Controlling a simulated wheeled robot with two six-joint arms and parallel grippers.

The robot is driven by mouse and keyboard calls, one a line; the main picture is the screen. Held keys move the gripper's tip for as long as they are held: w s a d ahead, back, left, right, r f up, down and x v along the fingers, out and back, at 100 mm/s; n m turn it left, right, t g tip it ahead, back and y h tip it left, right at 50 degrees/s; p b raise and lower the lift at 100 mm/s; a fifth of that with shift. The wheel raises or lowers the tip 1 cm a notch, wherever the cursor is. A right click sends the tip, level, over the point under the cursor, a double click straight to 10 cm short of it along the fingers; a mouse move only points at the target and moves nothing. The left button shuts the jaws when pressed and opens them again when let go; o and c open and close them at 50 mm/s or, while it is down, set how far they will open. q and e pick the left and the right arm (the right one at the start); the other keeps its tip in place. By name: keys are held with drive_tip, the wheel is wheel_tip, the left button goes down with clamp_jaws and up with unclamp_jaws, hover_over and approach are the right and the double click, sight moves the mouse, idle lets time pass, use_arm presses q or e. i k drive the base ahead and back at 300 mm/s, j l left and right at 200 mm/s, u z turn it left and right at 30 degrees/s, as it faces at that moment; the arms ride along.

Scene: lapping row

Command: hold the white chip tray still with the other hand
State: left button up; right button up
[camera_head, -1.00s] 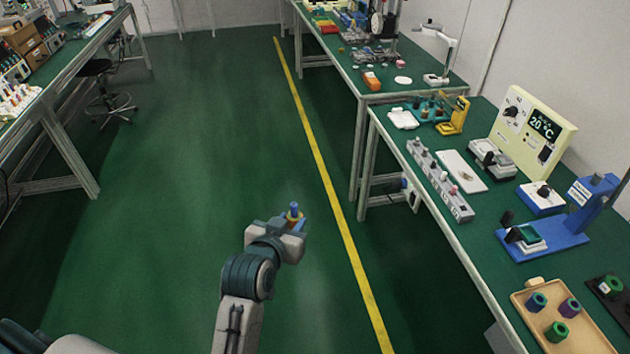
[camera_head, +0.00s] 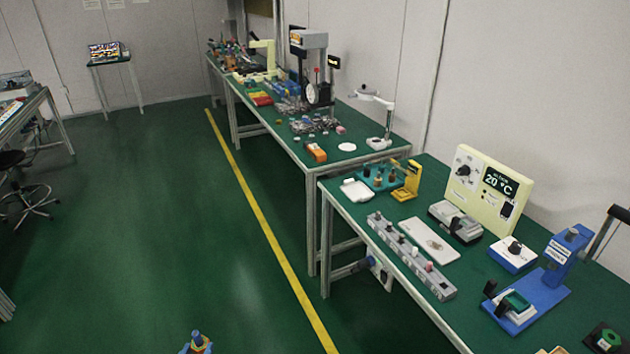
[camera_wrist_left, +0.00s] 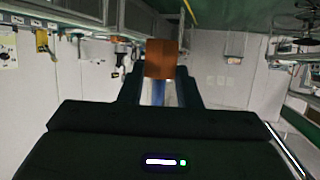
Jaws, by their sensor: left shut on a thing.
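A small white tray (camera_head: 357,190) lies on the green bench at its far left corner. A flat white plate (camera_head: 429,240) with small marks or pieces on it lies nearer, behind the grey strip; I cannot tell for sure which of the two is the chip tray. My left gripper (camera_wrist_left: 160,88) is shut on a small orange and blue piece (camera_wrist_left: 160,58). In the head view only the blue top and coloured collar of this piece (camera_head: 197,342) show at the bottom edge, over the floor, well away from the bench. My right gripper is out of view.
On the bench are a long grey strip (camera_head: 410,256) with knobs, a teal holder (camera_head: 380,178), a yellow stand (camera_head: 408,181), a cream temperature panel (camera_head: 485,190) and a blue press (camera_head: 535,295).

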sight(357, 192)
drive_tip(key=i+j+u, duration=0.4)
drive_tip(key=i, duration=0.3)
drive_tip(key=i+u, duration=0.4)
drive_tip(key=i, duration=0.25)
drive_tip(key=i+z, duration=0.4)
drive_tip(key=i+j+z, duration=0.2)
drive_tip(key=z, duration=0.15)
drive_tip(key=i+j+z, duration=0.55)
drive_tip(key=z, duration=0.25)
drive_tip(key=i+j+z, duration=0.2)
drive_tip(key=z, duration=0.2)
drive_tip(key=i+j+z, duration=0.1)
drive_tip(key=j+z, duration=0.25)
drive_tip(key=i+j+z, duration=0.1)
drive_tip(key=j+z, duration=0.15)
drive_tip(key=z, duration=0.15)
drive_tip(key=j+z, duration=0.35)
drive_tip(key=j, duration=0.2)
drive_tip(key=l, duration=0.75)
